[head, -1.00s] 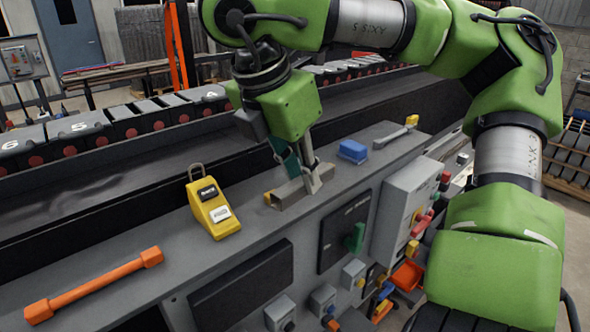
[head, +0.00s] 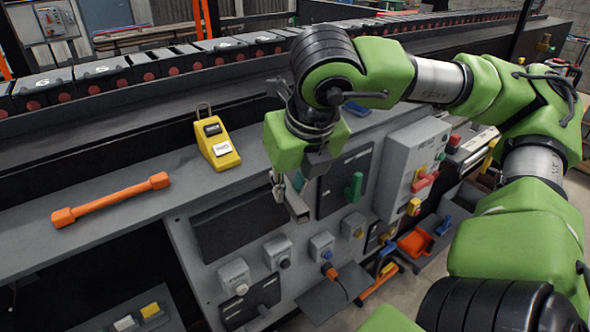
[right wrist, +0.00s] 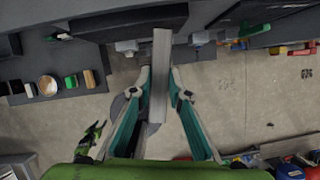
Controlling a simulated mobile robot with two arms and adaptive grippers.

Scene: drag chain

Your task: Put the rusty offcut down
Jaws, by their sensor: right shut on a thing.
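My right gripper (head: 284,188) is shut on the offcut (head: 297,204), a grey metal channel-like length. The gripper holds it in the air in front of the machine's control panel, below the top ledge. In the right wrist view the offcut (right wrist: 161,70) runs lengthwise between the two teal fingers of the gripper (right wrist: 159,82), with concrete floor beneath. Rust on it is hard to make out. My left gripper does not show.
The machine ledge (head: 100,181) bears a yellow device (head: 217,146) and an orange bar (head: 112,200). Knobs and a green handle (head: 354,186) project from the panel near the offcut. An orange bin (head: 414,244) stands low at the right. Bare floor (right wrist: 235,100) lies below.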

